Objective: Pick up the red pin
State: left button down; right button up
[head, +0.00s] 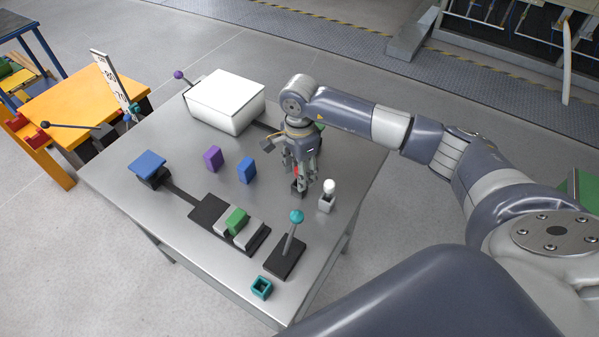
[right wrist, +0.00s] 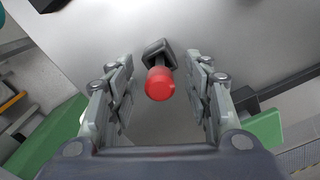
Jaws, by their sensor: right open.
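The red pin (right wrist: 159,84) stands in a dark square holder (right wrist: 159,51) in the right wrist view, with its round red top toward the camera. In the head view a bit of the red pin (head: 297,171) shows between the fingers, and the rest of it is hidden. My right gripper (head: 303,178) points down over the pin on the metal table (head: 190,251). In the right wrist view its fingers (right wrist: 163,100) are open, one on each side of the pin, with gaps on both sides. My left gripper is not in view.
A white-topped pin in a light holder (head: 327,196) stands close to the right gripper. A lever with a teal knob (head: 296,217) rises nearby. A blue block (head: 247,170), a purple block (head: 213,159), a green block (head: 237,221) and a white box (head: 226,102) are also on the table.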

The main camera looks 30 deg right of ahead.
jog(key=shift+f, duration=0.3)
grip_shut()
jog(key=shift+r, duration=0.15)
